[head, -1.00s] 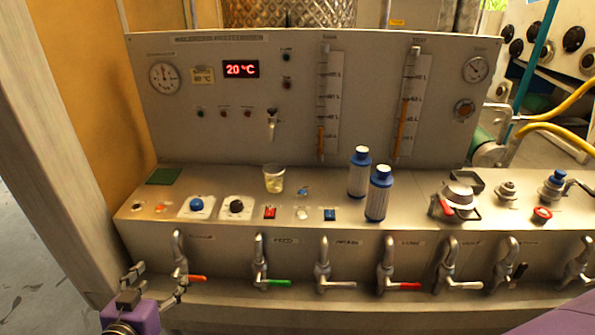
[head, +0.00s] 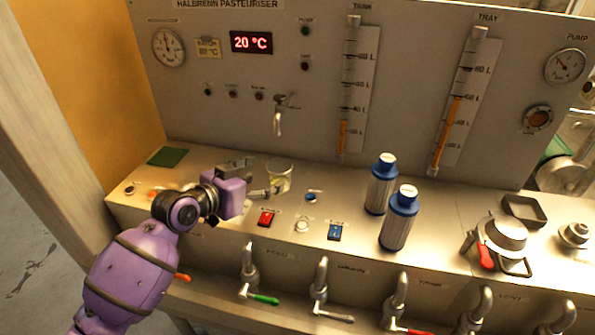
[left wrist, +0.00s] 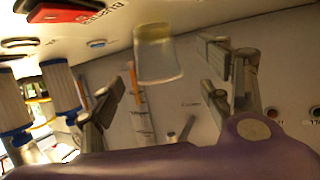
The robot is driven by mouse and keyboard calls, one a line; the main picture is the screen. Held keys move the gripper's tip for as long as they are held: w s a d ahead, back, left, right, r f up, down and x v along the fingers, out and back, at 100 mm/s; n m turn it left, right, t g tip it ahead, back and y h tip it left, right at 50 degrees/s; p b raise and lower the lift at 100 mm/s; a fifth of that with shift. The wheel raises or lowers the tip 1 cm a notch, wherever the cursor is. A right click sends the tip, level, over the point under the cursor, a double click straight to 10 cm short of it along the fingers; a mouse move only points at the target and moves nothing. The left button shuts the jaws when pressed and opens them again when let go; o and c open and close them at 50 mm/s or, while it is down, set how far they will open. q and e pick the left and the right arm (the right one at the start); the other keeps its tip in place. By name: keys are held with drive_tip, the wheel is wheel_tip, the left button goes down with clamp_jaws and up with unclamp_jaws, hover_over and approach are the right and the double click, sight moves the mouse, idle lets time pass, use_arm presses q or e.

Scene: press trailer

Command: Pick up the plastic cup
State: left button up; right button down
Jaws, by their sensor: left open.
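A clear plastic cup (head: 279,176) with pale yellowish contents stands upright on the steel counter (head: 345,262), below a small tap. My left gripper (head: 258,179) is open just left of the cup, at about its height. One finger partly overlaps the cup's left edge in the head view. In the left wrist view, which is turned roughly upside down, the cup (left wrist: 158,54) shows between the spread fingers of my left gripper (left wrist: 165,77). I cannot tell whether a finger touches it. My right gripper is out of view.
Two blue-capped bottles (head: 380,185) (head: 398,222) stand right of the cup. A red switch (head: 266,218) and a blue switch (head: 335,231) are in front. The upright panel with gauges (head: 210,110) rises behind. Taps with coloured handles (head: 250,275) line the counter's front.

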sight(272, 177)
use_arm(q)
drive_tip(key=shift+d+f, duration=0.2)
drive_tip(key=shift+d, duration=0.1)
drive_tip(key=shift+w+d+f, duration=0.2)
drive_tip(key=shift+w+d, duration=0.1)
drive_tip(key=shift+w, duration=0.2)
drive_tip(key=x, duration=0.4)
drive_tip(key=shift+w+d+f, duration=0.2)
drive_tip(key=shift+d, duration=0.15)
drive_tip(key=shift+w+d+f, duration=0.15)
drive_tip(key=shift+w+d, duration=0.05)
drive_tip(key=shift+w, duration=0.05)
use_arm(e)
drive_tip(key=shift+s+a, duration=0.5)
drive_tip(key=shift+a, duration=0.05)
use_arm(q)
drive_tip(key=c, duration=1.4)
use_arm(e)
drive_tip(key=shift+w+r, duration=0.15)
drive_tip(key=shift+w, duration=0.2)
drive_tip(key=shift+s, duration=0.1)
